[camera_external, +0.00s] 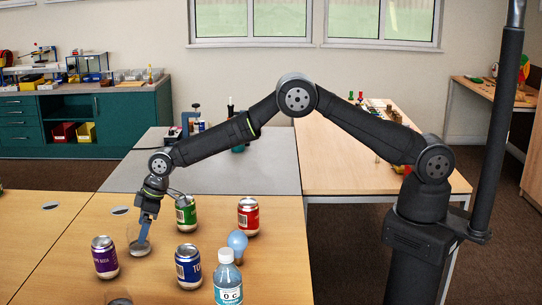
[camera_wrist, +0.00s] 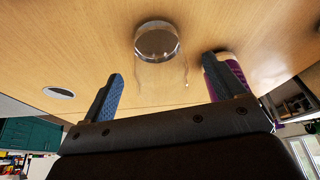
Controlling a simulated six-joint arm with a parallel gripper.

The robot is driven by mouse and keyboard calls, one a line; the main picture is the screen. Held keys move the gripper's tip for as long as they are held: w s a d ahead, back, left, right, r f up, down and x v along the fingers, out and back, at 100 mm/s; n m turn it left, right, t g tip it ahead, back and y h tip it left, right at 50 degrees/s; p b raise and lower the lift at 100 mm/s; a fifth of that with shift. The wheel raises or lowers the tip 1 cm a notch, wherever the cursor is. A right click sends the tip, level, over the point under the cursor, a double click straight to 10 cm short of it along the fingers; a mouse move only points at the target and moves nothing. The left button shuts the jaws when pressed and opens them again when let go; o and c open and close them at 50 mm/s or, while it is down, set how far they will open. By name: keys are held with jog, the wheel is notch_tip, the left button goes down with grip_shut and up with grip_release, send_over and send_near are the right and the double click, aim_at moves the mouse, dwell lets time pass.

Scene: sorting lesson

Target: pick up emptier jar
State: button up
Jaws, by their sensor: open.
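A clear glass jar (camera_external: 133,237) with a shallow grey layer at its bottom stands upright on the wooden table. It also shows in the wrist view (camera_wrist: 158,44), between the lines of my two fingers. My gripper (camera_external: 145,236) points down at this jar and overlaps it in the external view; it is open, its blue fingers (camera_wrist: 162,88) apart. I cannot tell whether a finger touches the glass. A second clear jar (camera_external: 118,299) is cut off by the bottom edge of the external view, with grey contents partly visible. Its full level is hidden.
A purple can (camera_external: 104,258) stands left of the jar, a green can (camera_external: 186,214) right and behind, a blue can (camera_external: 188,268) right and nearer. A red can (camera_external: 248,217), light bulb (camera_external: 237,244) and bottle (camera_external: 228,280) stand further right.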

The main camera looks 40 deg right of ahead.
aim_at(137, 237)
jog(key=shift+w+x, duration=0.2)
jog(key=shift+x, duration=2.15)
jog(key=shift+a+r, duration=0.1)
jog(key=shift+a, duration=0.1)
jog(key=c, duration=1.2)
jog(key=shift+r, duration=0.1)
